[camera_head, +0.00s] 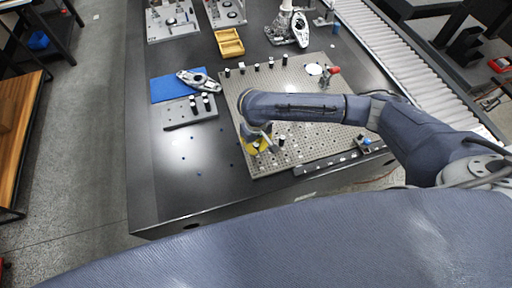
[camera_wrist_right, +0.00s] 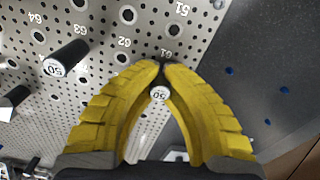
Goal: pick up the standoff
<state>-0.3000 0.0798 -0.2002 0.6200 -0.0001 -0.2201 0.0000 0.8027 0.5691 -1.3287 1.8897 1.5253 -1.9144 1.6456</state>
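The standoffs are black cylinders with white end caps. In the right wrist view one standoff (camera_wrist_right: 159,94), its cap marked 50, sits between the yellow fingers of my right gripper (camera_wrist_right: 160,66). The fingers are drawn together with tips nearly meeting, and they appear to touch the cap on both sides. Its lower body is hidden. In the head view my right gripper (camera_head: 258,146) is low over the near left part of the perforated plate (camera_head: 310,115). Another standoff (camera_wrist_right: 66,58), also marked 50, stands to the left in the wrist view. My left gripper is not in view.
Several standoffs stand in a row along the plate's far side (camera_head: 257,66). A grey block with standoffs (camera_head: 190,112) and a blue mat (camera_head: 168,88) lie left of the plate. A yellow tray (camera_head: 229,43) is farther back. The dark table front left (camera_head: 180,185) is mostly clear.

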